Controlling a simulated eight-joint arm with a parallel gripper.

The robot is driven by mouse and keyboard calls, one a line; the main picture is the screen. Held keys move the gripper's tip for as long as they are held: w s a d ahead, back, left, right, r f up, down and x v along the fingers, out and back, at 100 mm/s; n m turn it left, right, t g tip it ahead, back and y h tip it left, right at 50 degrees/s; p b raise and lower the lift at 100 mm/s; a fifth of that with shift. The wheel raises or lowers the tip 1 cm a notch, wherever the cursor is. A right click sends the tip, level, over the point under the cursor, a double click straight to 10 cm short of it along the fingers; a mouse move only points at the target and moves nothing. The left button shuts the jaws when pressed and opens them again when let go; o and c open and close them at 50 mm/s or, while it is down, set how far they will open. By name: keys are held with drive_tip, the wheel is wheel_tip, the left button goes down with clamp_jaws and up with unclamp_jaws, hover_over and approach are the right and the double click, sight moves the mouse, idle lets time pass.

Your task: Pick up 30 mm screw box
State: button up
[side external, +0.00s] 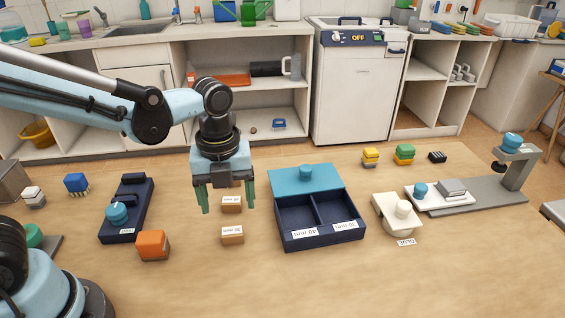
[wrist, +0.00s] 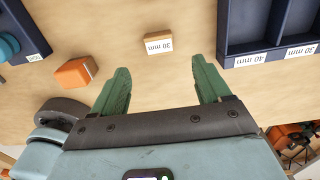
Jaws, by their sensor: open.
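The 30 mm screw box (wrist: 158,43) is a small tan-brown box with a white label reading 30 mm, upside down in the wrist view. It appears to be the nearer of two similar boxes in the side external view (side external: 232,236), flat on the table. The other box (side external: 231,204) lies just behind it; its label is too small to read surely. My gripper (side external: 227,209) has its green fingers spread and empty, pointing down above the table around these boxes. In the wrist view my gripper (wrist: 160,75) shows the 30 mm box beyond and between its fingertips, untouched.
A navy two-compartment tray (side external: 320,239) with 40 mm and 30 mm labels and a raised teal lid (side external: 306,181) stands to the right. An orange block (side external: 152,245) and a navy device (side external: 127,210) lie left. The front table area is clear.

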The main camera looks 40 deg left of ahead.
sight(232, 230)
drive_tip(key=shift+a+f, duration=0.1)
drive_tip(key=shift+f, duration=4.3)
drive_tip(key=c, duration=1.2)
